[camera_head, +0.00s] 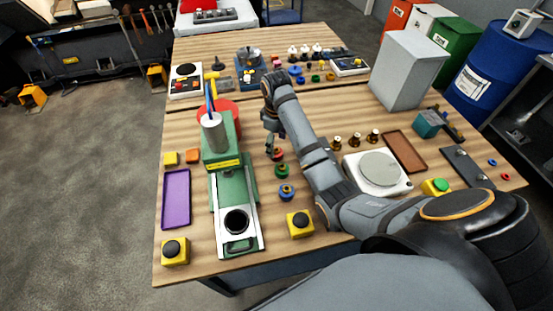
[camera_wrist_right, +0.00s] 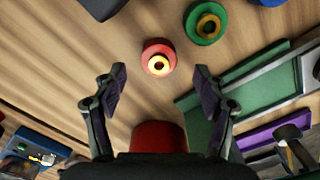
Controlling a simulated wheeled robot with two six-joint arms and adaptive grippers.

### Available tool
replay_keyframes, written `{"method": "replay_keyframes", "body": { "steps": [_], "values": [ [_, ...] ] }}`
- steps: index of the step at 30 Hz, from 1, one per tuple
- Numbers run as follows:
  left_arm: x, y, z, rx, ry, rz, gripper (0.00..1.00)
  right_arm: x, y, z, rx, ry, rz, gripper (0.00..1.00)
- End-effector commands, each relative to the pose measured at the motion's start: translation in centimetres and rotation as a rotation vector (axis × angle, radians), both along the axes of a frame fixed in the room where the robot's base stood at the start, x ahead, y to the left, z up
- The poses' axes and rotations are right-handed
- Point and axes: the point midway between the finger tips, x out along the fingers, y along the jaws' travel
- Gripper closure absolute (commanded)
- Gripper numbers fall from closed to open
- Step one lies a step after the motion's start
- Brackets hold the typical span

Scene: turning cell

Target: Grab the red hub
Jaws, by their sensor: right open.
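The red hub (camera_head: 277,154) stands on the wooden table in front of my right gripper (camera_head: 271,138), at the far end of a row with the green hub (camera_head: 281,171) and the blue hub (camera_head: 286,192). In the right wrist view the red hub (camera_wrist_right: 157,58), with a pale yellow centre, shows just beyond the fingertips, centred between them. My right gripper (camera_wrist_right: 159,80) is open and empty, its two fingers apart from the hub. The green hub (camera_wrist_right: 206,23) is up and right of it. My left gripper is not in view.
A green machine (camera_head: 221,150) with a white slide stands left of the hubs. A yellow button box (camera_head: 300,224) is in front of them. Brass parts (camera_head: 355,139) and a white round-topped scale (camera_head: 379,172) lie to the right. A red disc (camera_head: 228,106) is behind the machine.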

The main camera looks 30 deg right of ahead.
Motion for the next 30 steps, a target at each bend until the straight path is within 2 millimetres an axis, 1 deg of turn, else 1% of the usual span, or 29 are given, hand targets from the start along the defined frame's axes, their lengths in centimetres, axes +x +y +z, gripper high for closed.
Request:
{"method": "replay_keyframes", "body": {
  "steps": [1,3,6,10,11,16,26,30],
  "values": [
    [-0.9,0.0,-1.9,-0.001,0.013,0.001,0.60,0.0,0.0,-1.8,0.000,0.000,0.000,0.28],
    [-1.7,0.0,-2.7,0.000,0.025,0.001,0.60,0.0,0.0,-2.8,0.000,0.000,-0.001,0.28],
    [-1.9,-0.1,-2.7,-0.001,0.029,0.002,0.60,0.0,0.0,-2.9,0.001,-0.001,-0.001,0.28],
    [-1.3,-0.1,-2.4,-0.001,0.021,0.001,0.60,0.0,0.0,-2.6,0.001,-0.001,-0.001,0.28],
    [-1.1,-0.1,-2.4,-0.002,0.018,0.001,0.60,0.0,0.0,-2.6,0.001,-0.001,-0.001,0.30],
    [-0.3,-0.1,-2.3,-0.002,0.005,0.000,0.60,0.0,0.0,-2.6,0.001,-0.001,-0.001,0.53],
    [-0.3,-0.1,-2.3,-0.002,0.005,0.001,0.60,0.0,0.0,-2.6,0.000,0.000,-0.001,0.98],
    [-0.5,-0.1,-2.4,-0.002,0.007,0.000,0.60,0.0,0.0,-2.6,0.001,-0.001,-0.001,0.99]
  ]
}}
